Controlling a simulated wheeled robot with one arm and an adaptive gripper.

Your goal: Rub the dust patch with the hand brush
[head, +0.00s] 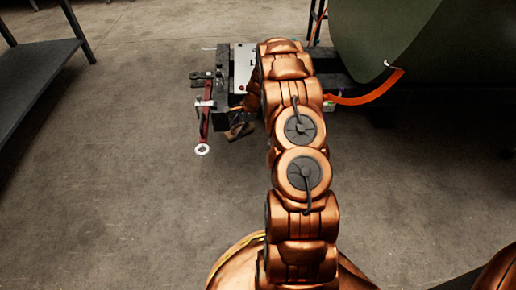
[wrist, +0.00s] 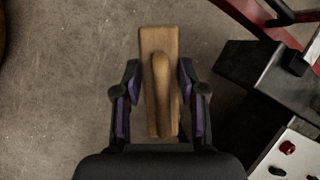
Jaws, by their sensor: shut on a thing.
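The hand brush (wrist: 160,45) shows in the wrist view as a pale wooden block with a rounded wooden handle along its top. My gripper (wrist: 160,95) is shut on it, with a dark finger with purple pads on each side of the handle. The brush's bristle side faces away and is hidden. Bare concrete floor shows below and around the brush. In the head view my arm hides most of my gripper, which is beside the dark bench. I cannot make out the dust patch in either view.
A dark bench with a white panel (head: 244,66) and a red bar (head: 204,122) stands close beside my gripper. A green curved fuselage skin (head: 385,35) and an orange strap (head: 368,96) are at right. A grey table (head: 40,72) is at left. Floor between is clear.

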